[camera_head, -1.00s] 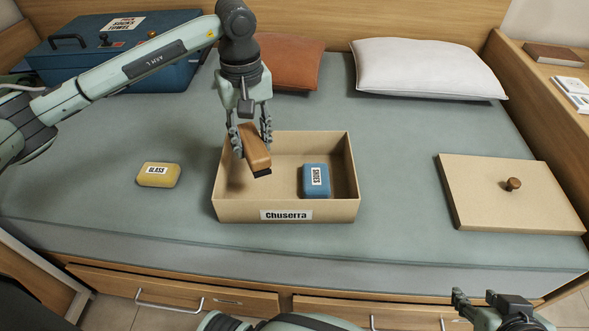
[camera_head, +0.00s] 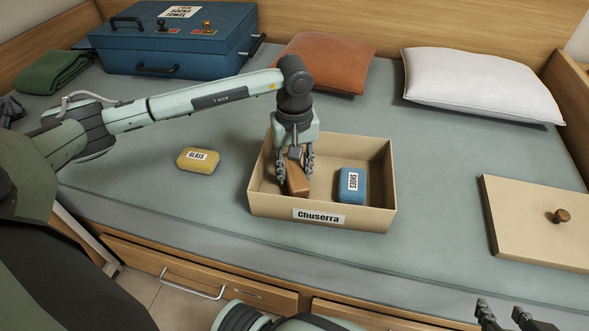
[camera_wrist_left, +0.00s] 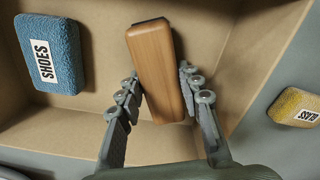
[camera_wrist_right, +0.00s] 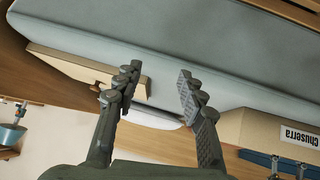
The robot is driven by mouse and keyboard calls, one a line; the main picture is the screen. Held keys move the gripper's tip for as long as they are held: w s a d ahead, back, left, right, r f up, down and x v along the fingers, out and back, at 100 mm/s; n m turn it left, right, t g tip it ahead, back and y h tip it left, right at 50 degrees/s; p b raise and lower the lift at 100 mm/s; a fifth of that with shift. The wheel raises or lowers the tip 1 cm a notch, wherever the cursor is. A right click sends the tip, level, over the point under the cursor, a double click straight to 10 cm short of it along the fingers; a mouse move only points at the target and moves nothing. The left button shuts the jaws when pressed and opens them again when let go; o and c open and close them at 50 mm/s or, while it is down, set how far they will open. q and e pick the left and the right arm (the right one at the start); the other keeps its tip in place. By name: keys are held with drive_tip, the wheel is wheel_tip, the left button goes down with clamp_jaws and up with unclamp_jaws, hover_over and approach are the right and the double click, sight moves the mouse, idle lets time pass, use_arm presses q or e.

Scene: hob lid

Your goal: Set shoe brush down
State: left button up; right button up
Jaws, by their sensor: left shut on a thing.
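The shoe brush (camera_head: 297,181) has a brown wooden back and is between the fingers of my left gripper (camera_head: 295,171). My left gripper is shut on it, inside the left part of the open box labelled Chuserra (camera_head: 270,204). In the left wrist view the brush (camera_wrist_left: 156,70) is gripped at its sides, above or at the box floor; I cannot tell if it touches. A blue sponge labelled SHOES (camera_head: 353,186) lies in the right part of the box. My right gripper (camera_wrist_right: 157,84) is open and empty, away from the box, low at the right in the head view.
A yellow sponge labelled GLASS (camera_head: 199,160) lies on the bed left of the box. The box lid with a knob (camera_head: 530,236) lies at the right. A blue case (camera_head: 170,45), an orange pillow (camera_head: 326,62) and a white pillow (camera_head: 482,84) are at the back.

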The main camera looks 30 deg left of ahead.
sight(295, 170)
drive_tip(key=shift+w, duration=0.1)
use_arm(q)
drive_tip(key=shift+f, duration=0.1)
use_arm(e)
drive_tip(key=shift+w+a+r+t, duration=0.4)
drive_tip(key=shift+w+a+r, duration=0.05)
drive_tip(key=shift+a, duration=0.05)
use_arm(q)
drive_tip(key=o, duration=1.2)
drive_tip(key=shift+r, duration=0.25)
wheel_tip(295, 170, up, 12)
drive_tip(key=shift+f, duration=0.1)
use_arm(e)
drive_tip(key=s+d+f+g, duration=0.2)
drive_tip(key=shift+s+d+f+h, duration=0.1)
drive_tip(key=shift+s+d+h, duration=0.2)
drive_tip(key=shift+s+d, duration=0.1)
